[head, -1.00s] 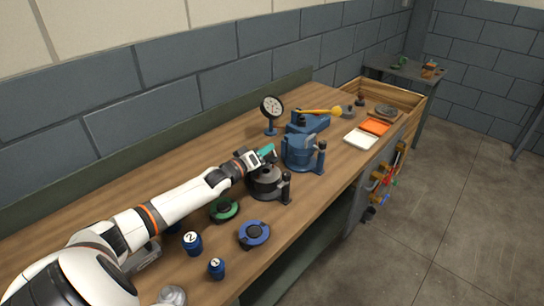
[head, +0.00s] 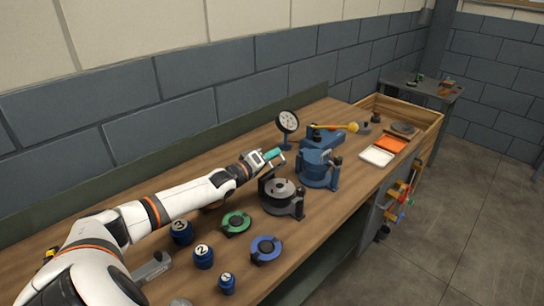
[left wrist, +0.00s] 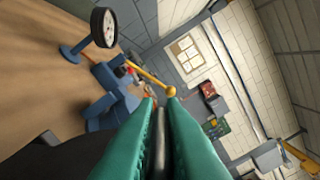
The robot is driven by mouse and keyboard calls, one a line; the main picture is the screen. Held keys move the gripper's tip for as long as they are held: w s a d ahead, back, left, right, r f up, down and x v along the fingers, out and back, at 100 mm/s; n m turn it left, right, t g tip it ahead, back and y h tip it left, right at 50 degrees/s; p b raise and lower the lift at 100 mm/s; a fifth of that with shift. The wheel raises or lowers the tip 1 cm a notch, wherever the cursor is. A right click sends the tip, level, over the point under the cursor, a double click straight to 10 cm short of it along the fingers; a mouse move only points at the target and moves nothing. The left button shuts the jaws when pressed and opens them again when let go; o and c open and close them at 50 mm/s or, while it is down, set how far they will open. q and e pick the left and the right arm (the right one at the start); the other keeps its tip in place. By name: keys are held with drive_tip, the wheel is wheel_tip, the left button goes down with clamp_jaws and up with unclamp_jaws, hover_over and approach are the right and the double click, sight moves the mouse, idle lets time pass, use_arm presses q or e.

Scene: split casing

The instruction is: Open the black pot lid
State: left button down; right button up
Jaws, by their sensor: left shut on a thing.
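The black pot (head: 281,198) stands on the bench, with a grey round top face and a small dark post at its middle showing. A dark flat piece (head: 265,177), seemingly its lid tilted up, stands at the pot's back left edge. My left gripper (head: 271,155) is above this piece, its teal fingers shut. In the left wrist view, a grey metal bar (left wrist: 160,150) lies between the teal fingers; it seems to be the lid's handle. A dark surface (left wrist: 45,155) fills the lower left there. My right gripper is not in view.
A blue pot (head: 317,172) stands just right of the black one, with a dial gauge (head: 287,122) behind. Green (head: 236,222) and blue (head: 266,249) discs and numbered blue weights (head: 203,257) lie in front. White (head: 377,156) and orange trays are farther right.

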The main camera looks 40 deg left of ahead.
use_arm(q)
drive_tip(key=c, duration=1.5)
unclamp_jaws()
drive_tip(key=shift+s+f, duration=0.15)
drive_tip(key=shift+s, duration=0.3)
drive_tip(key=s, duration=0.7)
drive_tip(key=s+a, duration=0.1)
drive_tip(key=s, duration=0.3)
drive_tip(key=shift+c, duration=0.6)
